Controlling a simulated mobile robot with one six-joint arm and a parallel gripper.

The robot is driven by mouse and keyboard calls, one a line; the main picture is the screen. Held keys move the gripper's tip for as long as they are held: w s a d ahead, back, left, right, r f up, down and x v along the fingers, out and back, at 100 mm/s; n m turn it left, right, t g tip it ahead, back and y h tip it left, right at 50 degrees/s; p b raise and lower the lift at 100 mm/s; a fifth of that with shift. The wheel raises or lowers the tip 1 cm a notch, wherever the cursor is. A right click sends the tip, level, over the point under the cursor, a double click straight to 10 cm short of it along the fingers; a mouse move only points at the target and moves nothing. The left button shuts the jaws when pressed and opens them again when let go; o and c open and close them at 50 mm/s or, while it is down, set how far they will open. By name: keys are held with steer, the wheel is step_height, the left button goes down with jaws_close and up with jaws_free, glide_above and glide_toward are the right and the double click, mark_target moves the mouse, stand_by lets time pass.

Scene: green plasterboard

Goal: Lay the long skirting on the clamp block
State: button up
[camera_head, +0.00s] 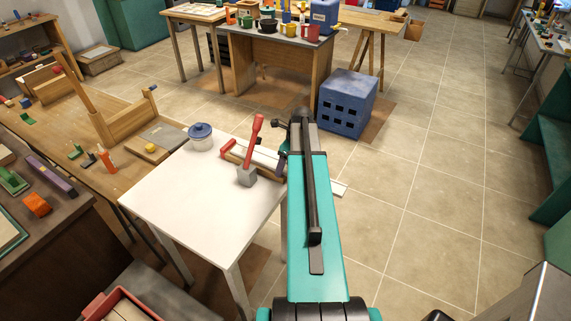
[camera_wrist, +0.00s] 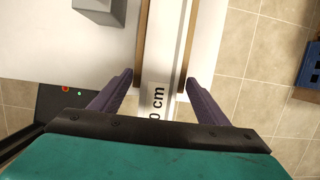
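A long white strip, which looks like the skirting (camera_wrist: 165,50), runs up the middle of the wrist view between two brown wooden rails. Dark print ending in "0 cm" is on its near part. In the head view a white end (camera_head: 340,188) sticks out right of my arm. My gripper (camera_wrist: 160,82) is open, its purple fingers on either side of the strip with small gaps. Its fingertips are hidden in the head view. A grey block with a red handle (camera_head: 246,176), perhaps the clamp block, stands on the white table in front of the rails; it also shows in the wrist view (camera_wrist: 97,9).
The white table (camera_head: 185,190) also carries a white tub with a blue lid (camera_head: 200,136) at its back. A wooden bench (camera_head: 95,135) with tools stands to the left. A blue crate (camera_head: 346,103) is on the floor behind. The tiled floor at right is clear.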

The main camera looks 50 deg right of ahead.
steer(key=shift+r, duration=0.15)
steer(key=b+v, duration=0.4)
steer(key=v, duration=0.9)
steer(key=shift+r, duration=0.25)
stand_by(0.4)
steer(key=shift+s, duration=0.15)
stand_by(0.8)
